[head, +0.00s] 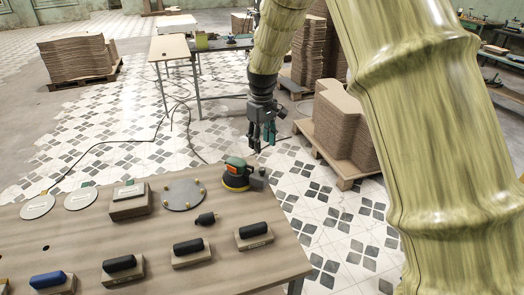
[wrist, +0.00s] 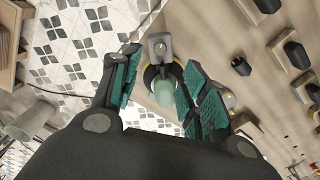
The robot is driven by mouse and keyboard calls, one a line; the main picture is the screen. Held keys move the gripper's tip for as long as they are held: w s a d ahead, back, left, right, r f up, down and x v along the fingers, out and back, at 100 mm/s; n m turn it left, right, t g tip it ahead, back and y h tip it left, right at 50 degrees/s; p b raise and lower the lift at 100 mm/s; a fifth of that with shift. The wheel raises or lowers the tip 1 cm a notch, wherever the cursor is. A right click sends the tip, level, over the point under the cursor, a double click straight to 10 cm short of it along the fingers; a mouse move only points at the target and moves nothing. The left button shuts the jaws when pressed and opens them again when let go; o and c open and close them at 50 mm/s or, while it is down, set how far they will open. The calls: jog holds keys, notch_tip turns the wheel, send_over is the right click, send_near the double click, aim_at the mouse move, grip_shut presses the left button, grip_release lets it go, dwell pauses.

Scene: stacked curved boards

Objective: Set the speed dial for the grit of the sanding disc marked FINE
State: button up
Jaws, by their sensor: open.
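A sander (head: 238,172) with a green and orange top, a dark body and a yellow band stands at the table's far right corner. Pale round sanding discs (head: 38,207) and (head: 80,198) lie at the table's left, each with a small tab; any marking is too small to read. My gripper (head: 262,138) is open and empty, pointing down, above and slightly right of the sander in the head view. In the wrist view the sander (wrist: 165,90) shows between the spread green-padded fingers (wrist: 158,84), apparently below them.
The wooden table (head: 215,265) also bears a round plate with knobs (head: 183,194), a block (head: 130,201), a small dark cone-shaped piece (head: 205,219) and several dark-handled blocks (head: 190,248). Stacked boards (head: 342,130) stand on a pallet beyond. A cable crosses the tiled floor.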

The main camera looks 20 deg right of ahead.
aim_at(262, 168)
jog(key=shift+r, duration=0.5)
jog(key=w+a+f+n+g+h+p, duration=0.2)
jog(key=a+f+n+h, duration=0.15)
jog(key=n, duration=0.55)
jog(key=shift+h, duration=0.35)
jog(key=p+x, duration=0.3)
jog(key=x, duration=0.6)
jog(key=shift+s+a, duration=0.1)
jog(key=shift+s, duration=0.05)
grip_shut()
